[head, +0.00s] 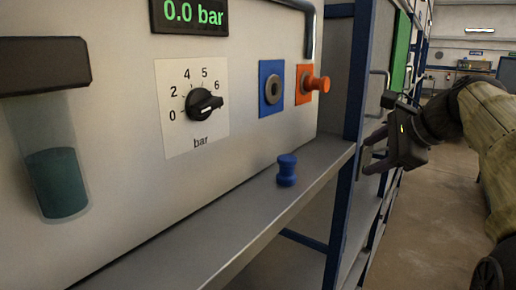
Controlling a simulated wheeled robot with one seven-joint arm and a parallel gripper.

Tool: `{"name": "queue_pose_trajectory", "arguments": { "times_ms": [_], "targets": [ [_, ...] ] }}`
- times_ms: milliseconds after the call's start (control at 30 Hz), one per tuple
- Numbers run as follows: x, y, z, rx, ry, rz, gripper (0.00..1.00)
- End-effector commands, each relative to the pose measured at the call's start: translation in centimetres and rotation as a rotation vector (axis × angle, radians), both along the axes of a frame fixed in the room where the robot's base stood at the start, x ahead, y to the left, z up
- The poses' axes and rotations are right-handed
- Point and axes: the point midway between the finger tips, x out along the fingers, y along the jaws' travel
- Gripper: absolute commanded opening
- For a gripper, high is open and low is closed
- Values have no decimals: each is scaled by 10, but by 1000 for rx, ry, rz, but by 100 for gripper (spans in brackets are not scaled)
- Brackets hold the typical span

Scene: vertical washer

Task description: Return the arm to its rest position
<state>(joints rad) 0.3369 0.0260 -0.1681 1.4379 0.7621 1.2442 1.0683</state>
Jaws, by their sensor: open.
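My gripper (375,150) is at the right of the head view, beyond the shelf's right end and in front of the blue rack. Its black jaws point left, are open and hold nothing that I can see. My arm comes in from the right edge. The machine panel (120,130) fills the left. Its pressure display (190,14) reads 0.0 bar, and a black knob (202,104) sits on a bar scale. An orange plug (315,84) sits in the orange square. The blue square socket (271,88) has an empty-looking hole. A blue plug (287,170) stands upright on the shelf.
The grey shelf (215,215) runs below the panel and is otherwise clear. A container with dark teal liquid (56,183) is at the left. A blue rack post (340,220) stands near my gripper. Open floor (430,215) lies to the right.

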Motion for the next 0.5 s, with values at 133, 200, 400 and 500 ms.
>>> {"name": "queue_pose_trajectory", "arguments": {
  "times_ms": [133, 200, 400, 500],
  "targets": [
    [2, 11, -91, -177, 58, 107, 55],
    [-1, 18, -131, -269, 82, 177, 55],
    [-27, 39, -237, -536, 133, 434, 55],
    [-46, 50, -286, -666, 146, 596, 55]
  ]
}}
